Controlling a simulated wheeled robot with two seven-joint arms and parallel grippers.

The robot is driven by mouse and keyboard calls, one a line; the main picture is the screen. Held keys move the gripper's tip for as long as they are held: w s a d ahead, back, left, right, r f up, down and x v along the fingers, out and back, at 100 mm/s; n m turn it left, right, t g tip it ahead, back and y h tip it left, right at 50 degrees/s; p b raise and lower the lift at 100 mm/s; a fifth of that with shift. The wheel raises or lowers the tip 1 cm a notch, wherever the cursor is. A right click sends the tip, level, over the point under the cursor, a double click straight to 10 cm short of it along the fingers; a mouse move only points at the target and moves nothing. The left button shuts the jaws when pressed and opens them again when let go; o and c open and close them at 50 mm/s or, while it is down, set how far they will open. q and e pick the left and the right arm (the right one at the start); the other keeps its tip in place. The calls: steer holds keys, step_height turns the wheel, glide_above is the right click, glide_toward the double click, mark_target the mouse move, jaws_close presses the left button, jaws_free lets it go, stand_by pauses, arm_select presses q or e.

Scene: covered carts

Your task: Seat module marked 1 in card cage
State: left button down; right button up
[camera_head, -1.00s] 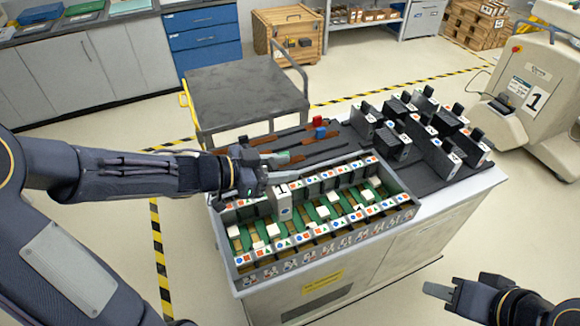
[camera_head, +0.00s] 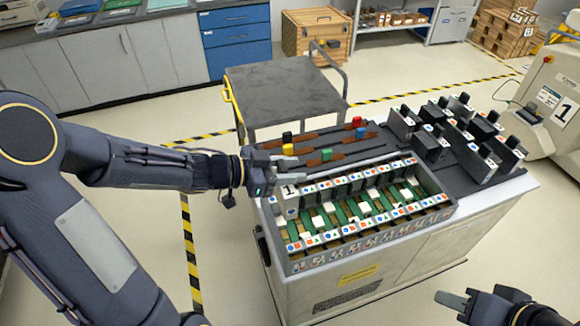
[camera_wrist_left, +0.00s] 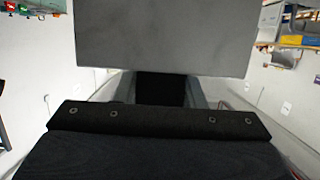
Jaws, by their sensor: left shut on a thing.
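The module marked 1 (camera_head: 290,197) is a grey upright block with a white label. It stands upright at the far left end of the card cage (camera_head: 297,266), and I cannot tell whether its lower edge is above or inside a slot. My left gripper (camera_head: 268,178) is shut on the module's top. In the left wrist view a broad grey face, probably the module (camera_wrist_left: 160,35), fills the upper middle, with a dark part below it. The cage has green boards, white blocks and rows of coloured symbol labels. My right gripper (camera_head: 453,300) is empty, away from the cart; its opening is unclear.
Several black and grey modules (camera_head: 432,147) stand on the dark cart top at the right. Handled tools with coloured blocks (camera_head: 326,155) lie behind the cage. A dark cart (camera_head: 285,92) stands behind, and a machine marked 1 (camera_head: 552,100) is at the right.

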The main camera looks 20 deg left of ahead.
arm_select(q)
step_height(320, 180, down, 15)
steer(key=b, duration=1)
steer(key=shift+b, duration=0.4)
stand_by(1.0)
steer(key=c, duration=0.8)
jaws_free()
steer(key=shift+c, duration=0.2)
steer(key=shift+f, duration=0.1)
steer(key=v, duration=0.8)
steer(key=shift+p, duration=0.4)
steer(key=shift+w+d, duration=0.1)
